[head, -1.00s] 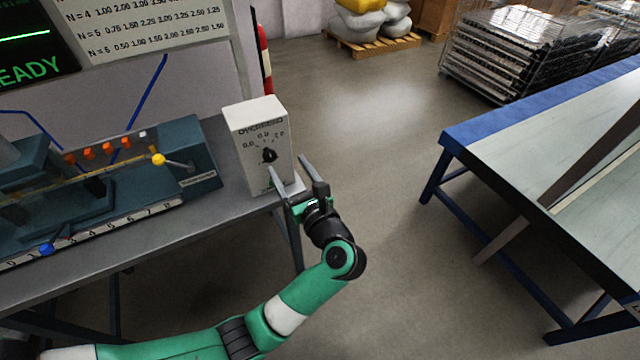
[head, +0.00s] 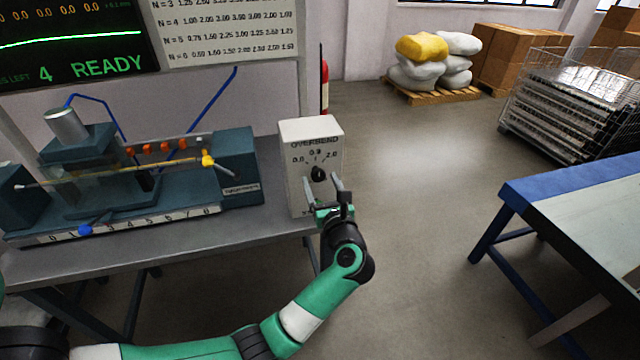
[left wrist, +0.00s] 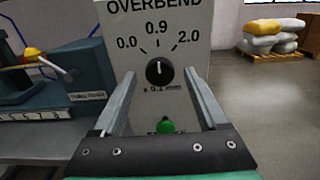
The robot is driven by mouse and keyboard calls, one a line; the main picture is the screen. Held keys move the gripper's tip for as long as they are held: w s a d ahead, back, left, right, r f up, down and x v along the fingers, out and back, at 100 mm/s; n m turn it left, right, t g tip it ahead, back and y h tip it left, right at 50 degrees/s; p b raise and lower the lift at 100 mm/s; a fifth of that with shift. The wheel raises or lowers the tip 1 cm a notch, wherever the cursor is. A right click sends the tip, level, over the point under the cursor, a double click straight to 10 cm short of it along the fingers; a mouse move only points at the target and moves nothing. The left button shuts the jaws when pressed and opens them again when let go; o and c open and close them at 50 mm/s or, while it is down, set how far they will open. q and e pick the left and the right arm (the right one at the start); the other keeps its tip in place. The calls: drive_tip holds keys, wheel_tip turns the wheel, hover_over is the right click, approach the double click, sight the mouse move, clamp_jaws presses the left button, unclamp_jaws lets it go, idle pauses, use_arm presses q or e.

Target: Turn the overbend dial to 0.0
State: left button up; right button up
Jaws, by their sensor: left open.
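The overbend box (head: 299,148) is a white upright box at the right end of the grey bench. Its black round dial (head: 318,174) is on the front face, with 0.0 at left, 0.9 at top and 2.0 at right. In the left wrist view the dial (left wrist: 159,72) has its light mark near the top, towards 0.9. My left gripper (head: 322,179) is open in front of the box. Its fingers lie on either side of the dial in the picture; contact is not visible. A green button (left wrist: 166,125) sits below the dial. My right gripper is not in view.
A teal tube bender (head: 110,185) with a yellow rod stands left of the box on the grey bench (head: 190,238). A screen (head: 75,45) hangs behind. A blue-edged table (head: 560,190) stands at right, with open floor between.

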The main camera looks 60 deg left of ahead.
use_arm(q)
drive_tip(key=shift+w+a, duration=0.1)
drive_tip(key=shift+a, duration=0.55)
clamp_jaws()
drive_tip(key=n+b, duration=0.2)
drive_tip(key=shift+f+n+b, duration=0.15)
drive_tip(key=shift+n+b, duration=0.25)
drive_tip(key=n+b, duration=0.2)
drive_tip(key=shift+n, duration=0.3)
drive_tip(key=shift+w+n+b, duration=0.1)
drive_tip(key=shift+n+b, duration=1.35)
drive_tip(key=shift+n, duration=0.35)
drive_tip(key=shift+r, duration=0.2)
